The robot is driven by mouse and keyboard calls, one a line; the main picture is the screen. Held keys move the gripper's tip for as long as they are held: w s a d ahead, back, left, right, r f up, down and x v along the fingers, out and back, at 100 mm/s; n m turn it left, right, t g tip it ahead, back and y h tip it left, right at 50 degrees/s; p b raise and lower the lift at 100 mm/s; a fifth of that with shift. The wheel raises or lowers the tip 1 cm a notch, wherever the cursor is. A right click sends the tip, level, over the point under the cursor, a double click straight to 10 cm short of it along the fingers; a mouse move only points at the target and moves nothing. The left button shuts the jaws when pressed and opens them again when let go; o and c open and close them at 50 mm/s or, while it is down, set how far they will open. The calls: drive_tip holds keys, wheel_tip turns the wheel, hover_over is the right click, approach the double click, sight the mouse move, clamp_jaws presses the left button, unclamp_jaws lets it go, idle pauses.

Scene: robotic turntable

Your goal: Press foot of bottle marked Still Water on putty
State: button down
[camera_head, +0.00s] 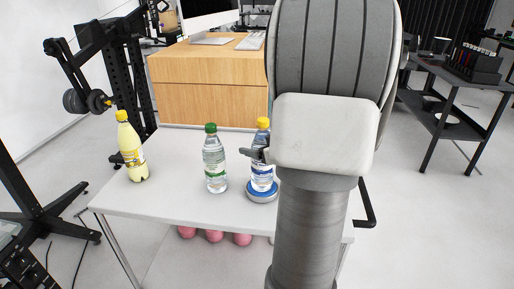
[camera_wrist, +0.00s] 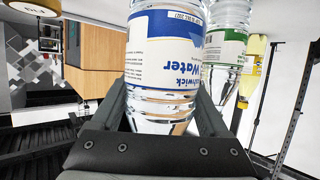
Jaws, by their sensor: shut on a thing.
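My gripper (camera_wrist: 170,115) is shut on a clear bottle with a yellow cap (camera_head: 263,123) and a white and blue label. In the wrist view the label of this held bottle (camera_wrist: 165,50) appears upside down, and "Water" can be read on it; I cannot make out "Still". In the head view the bottle stands upright over a round blue pad (camera_head: 262,196), likely the putty, on the white table. Its foot looks on or very close to the pad; I cannot tell whether it presses in. My arm hides the bottle's right side.
A green-capped bottle (camera_head: 215,160) stands just left of the held one on the white table (camera_head: 180,207). A yellow bottle (camera_head: 131,148) stands farther left. A wooden cabinet (camera_head: 208,98) is behind. The table's front left is clear.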

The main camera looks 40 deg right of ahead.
drive_tip(key=shift+s+a+f, duration=0.1)
drive_tip(key=shift+f, duration=0.3)
idle(1.1)
drive_tip(key=shift+r+p, duration=0.15)
drive_tip(key=shift+p, duration=0.2)
drive_tip(key=shift+r+p, duration=3.15)
